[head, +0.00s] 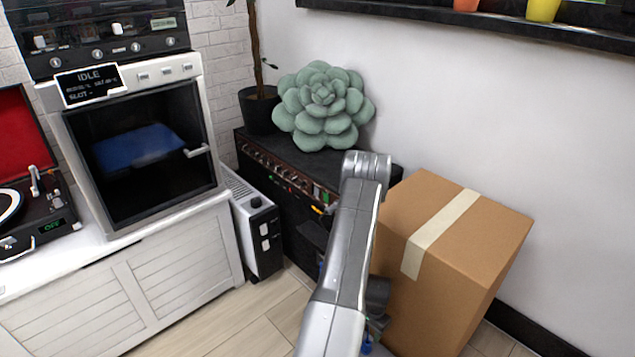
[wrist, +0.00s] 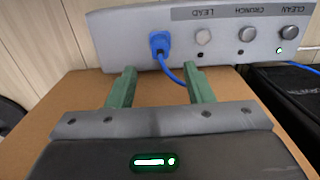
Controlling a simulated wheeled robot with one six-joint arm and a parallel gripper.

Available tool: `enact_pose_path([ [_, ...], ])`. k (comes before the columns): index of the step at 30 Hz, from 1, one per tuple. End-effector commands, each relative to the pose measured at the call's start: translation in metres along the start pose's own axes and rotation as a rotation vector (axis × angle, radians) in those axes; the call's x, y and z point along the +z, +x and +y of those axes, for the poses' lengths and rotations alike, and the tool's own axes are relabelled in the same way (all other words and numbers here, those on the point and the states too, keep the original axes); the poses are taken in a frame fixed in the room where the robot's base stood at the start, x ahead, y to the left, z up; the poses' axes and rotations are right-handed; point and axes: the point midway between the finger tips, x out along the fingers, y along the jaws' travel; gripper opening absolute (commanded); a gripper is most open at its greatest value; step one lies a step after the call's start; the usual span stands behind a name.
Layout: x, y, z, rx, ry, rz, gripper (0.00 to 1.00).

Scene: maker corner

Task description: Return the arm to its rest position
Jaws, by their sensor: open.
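My arm (head: 345,245) reaches forward from the bottom middle of the head view, between the black amplifier and the cardboard box. Its gripper end is mostly hidden behind the arm links there. In the wrist view my gripper (wrist: 159,75) shows two green fingers standing apart, with nothing between them. Just beyond the fingertips is a grey panel (wrist: 118,42) marked LEAD, CRUNCH and CLEAN. A blue plug (wrist: 158,43) sits in the panel, ahead of the gap between the fingers and apart from them. Its blue cable (wrist: 174,74) runs down behind the right finger.
The cardboard box (head: 470,240) stands close to the right of my arm. The black amplifier (head: 290,205) carries a green succulent-shaped cushion (head: 322,105) and a plant pot (head: 259,112). A white heater (head: 258,225) and oven (head: 140,150) are left. Floor (head: 215,325) shows at lower left.

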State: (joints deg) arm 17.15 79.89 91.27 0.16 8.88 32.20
Motion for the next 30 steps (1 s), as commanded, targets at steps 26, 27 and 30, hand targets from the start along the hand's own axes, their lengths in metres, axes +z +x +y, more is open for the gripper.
enact_pose_path([
  [26,0.000,0.086,0.000,0.000,0.000,0.001,0.47],
  [27,0.000,0.086,0.000,0.000,0.000,0.001,0.47],
  [30,0.000,0.085,-0.001,0.000,-0.002,-0.001,0.47],
])
